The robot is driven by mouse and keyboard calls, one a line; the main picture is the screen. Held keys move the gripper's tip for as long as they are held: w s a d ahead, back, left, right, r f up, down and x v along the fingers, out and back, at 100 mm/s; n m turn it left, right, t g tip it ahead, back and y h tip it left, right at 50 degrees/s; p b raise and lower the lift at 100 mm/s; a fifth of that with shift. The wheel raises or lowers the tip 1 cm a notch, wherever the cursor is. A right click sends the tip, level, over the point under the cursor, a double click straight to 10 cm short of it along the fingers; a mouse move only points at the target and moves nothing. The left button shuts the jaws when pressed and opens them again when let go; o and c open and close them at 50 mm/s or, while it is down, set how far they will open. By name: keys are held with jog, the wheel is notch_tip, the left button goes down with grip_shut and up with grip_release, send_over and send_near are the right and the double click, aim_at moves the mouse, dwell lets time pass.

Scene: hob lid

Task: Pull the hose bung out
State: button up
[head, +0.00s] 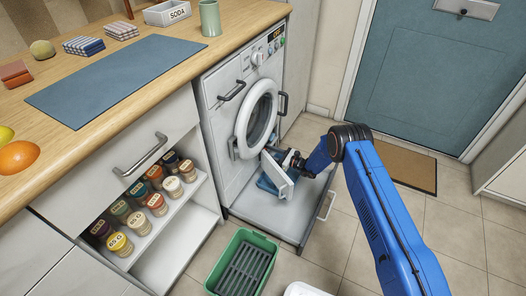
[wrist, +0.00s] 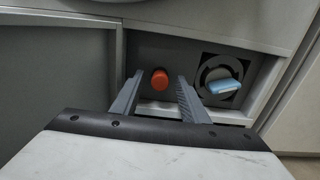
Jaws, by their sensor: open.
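The hose bung appears to be the orange-red round plug (wrist: 159,80) in the dark recess low on the washing machine (head: 240,115). In the wrist view it shows end-on between the fingers of my gripper (wrist: 159,84). The fingers are open, one on each side of it, with visible gaps. I cannot tell whether the tips reach past its face. In the head view my gripper (head: 283,178) is low at the machine's front, and the recess and plug are hidden there.
A round filter cap with a pale blue grip (wrist: 224,86) sits right of the plug. A grey pull-out shelf (head: 285,215) juts out below my gripper, with a blue cloth-like item (head: 266,184) on it. A green crate (head: 243,262) stands on the floor; an open spice drawer (head: 190,188) is left.

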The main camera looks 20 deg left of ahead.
dwell(0.3)
grip_shut()
jog(key=shift+s+d, duration=0.15)
jog(key=shift+d, duration=2.8)
